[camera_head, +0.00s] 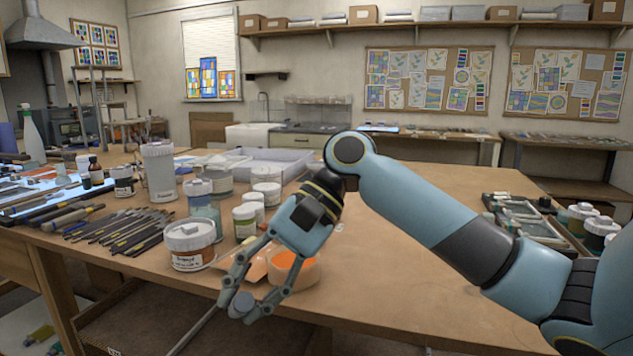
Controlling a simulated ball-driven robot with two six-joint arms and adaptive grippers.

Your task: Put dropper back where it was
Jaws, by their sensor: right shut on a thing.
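My right gripper (237,308) reaches down over the front edge of the table (420,285), its fingers closed around a dropper (242,301). The dropper's grey rounded end shows between the fingers. A thin grey rod, which looks like its stem, slants down to the lower left and leaves the picture. An open dish of orange paint (293,268) sits on the table just right of the fingers, partly covered by them. My left gripper is out of view.
A lidded jar with an orange label (191,243) stands left of my gripper, with several other jars behind it. Brushes and tools (125,228) lie further left. The table's front middle is clear.

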